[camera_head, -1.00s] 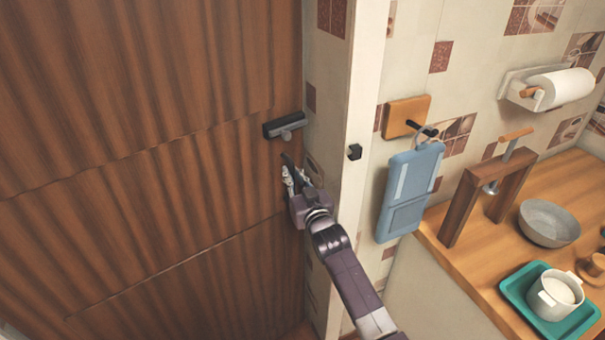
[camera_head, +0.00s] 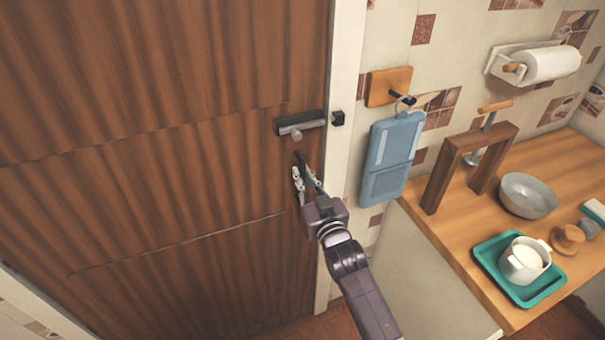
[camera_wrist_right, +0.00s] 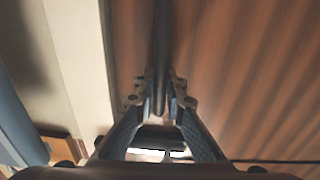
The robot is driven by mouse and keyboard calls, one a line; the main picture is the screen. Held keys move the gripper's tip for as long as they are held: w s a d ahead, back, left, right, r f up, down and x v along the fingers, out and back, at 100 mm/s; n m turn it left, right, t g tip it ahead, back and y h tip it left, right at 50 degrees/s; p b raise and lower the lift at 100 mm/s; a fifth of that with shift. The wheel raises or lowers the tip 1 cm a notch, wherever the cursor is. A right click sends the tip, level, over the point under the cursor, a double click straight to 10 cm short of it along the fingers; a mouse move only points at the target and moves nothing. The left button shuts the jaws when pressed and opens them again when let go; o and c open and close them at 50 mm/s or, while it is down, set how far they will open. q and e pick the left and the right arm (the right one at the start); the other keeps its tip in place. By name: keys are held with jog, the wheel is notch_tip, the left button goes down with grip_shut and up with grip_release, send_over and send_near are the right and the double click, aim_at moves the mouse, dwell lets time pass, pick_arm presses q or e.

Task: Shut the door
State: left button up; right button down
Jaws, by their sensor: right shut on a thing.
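The brown wooden door (camera_head: 160,190) fills the left of the head view. Its right edge lies against or very close to the white door frame (camera_head: 346,70); I cannot tell whether a thin gap is left. A dark latch with a grey knob (camera_head: 300,125) is on the door near that edge, beside a small black catch (camera_head: 338,118) on the frame. My right gripper (camera_head: 304,172) is at the door just below the latch, its fingers shut on a slim dark handle (camera_head: 301,159). The handle shows between the fingers in the wrist view (camera_wrist_right: 159,85). My left gripper is not in view.
A blue holder (camera_head: 390,155) hangs from a wall hook right of the frame. A wooden counter (camera_head: 450,235) at the right bears a wooden press, a grey bowl (camera_head: 528,195) and a teal tray (camera_head: 487,250) with a white pot. Floor shows below the door.

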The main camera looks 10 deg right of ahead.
jog(key=shift+s+a+f, duration=0.15)
jog(key=shift+s+f, duration=0.1)
jog(key=shift+f, duration=0.3)
jog(key=c, duration=2.2)
grip_release()
jog(key=shift+s, duration=0.15)
jog(key=shift+c, duration=0.2)
jog(key=shift+o, duration=1.3)
jog(key=shift+s+r, duration=0.3)
jog(key=shift+r, duration=0.05)
jog(key=shift+w+d, duration=0.1)
jog(key=shift+d, duration=0.1)
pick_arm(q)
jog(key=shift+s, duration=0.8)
pick_arm(e)
jog(key=s+d, duration=0.1)
jog(key=s, duration=1.1)
jog(key=shift+s+d+r, duration=0.15)
jog(key=shift+d, duration=0.15)
